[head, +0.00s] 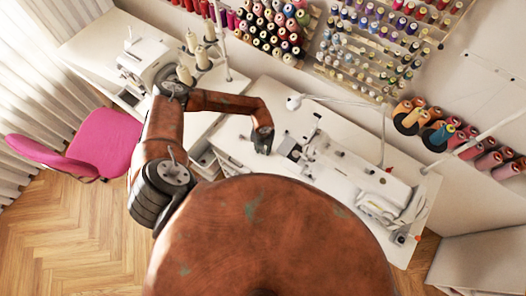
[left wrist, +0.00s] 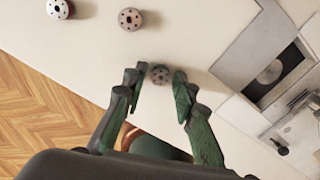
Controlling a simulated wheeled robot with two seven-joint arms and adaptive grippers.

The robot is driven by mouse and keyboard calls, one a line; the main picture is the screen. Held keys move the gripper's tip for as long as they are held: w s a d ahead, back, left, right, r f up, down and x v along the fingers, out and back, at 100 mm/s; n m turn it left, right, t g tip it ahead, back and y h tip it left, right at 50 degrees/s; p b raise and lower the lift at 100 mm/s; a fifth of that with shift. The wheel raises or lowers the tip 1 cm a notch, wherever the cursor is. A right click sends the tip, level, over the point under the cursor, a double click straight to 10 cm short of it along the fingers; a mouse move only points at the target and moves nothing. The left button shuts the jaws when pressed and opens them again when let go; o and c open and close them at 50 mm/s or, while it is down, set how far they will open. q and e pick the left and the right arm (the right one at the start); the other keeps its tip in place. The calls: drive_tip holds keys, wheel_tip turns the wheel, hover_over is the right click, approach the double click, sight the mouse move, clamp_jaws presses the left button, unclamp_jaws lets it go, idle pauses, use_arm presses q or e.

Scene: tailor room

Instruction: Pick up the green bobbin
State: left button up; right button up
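In the left wrist view a small round bobbin (left wrist: 160,74) with holes in its face lies on the white table. It looks dark grey, and I cannot clearly tell a green colour on it. My left gripper (left wrist: 157,84) is open, with one finger on each side of this bobbin near the tips. I cannot tell whether the fingers touch it. In the head view my left gripper (head: 263,143) is low over the white table (head: 232,150), left of the sewing machine. My right gripper is not in view.
Two more bobbins lie near the table edge, a pinkish one (left wrist: 130,18) and a pale one (left wrist: 58,9). A white sewing machine (head: 345,172) stands just right of my left gripper. A pink chair (head: 105,140) is at the left. Thread racks (head: 375,45) line the wall.

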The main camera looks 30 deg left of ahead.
use_arm(q)
drive_tip(key=c, duration=0.4)
drive_tip(key=shift+r, duration=0.1)
